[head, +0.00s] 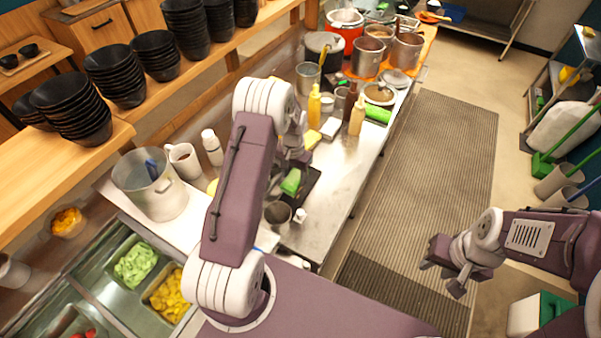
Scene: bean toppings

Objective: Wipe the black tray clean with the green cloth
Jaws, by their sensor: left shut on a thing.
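The black tray (312,187) lies on the steel counter, mostly hidden behind my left arm. The green cloth (291,182) is bunched at my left gripper (290,170), over the tray. The gripper is shut on the cloth, though its fingers are largely hidden. I cannot tell whether the cloth presses on the tray. My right gripper (441,278) is open and empty, out over the floor mat at the right, away from the counter.
A metal cup (278,213) and a small white item (300,215) stand close in front of the tray. Sauce bottles (357,116) and pots (367,56) stand farther back. A large pot (150,185) and a mug (184,160) are left. Bare counter (338,178) lies right of the tray.

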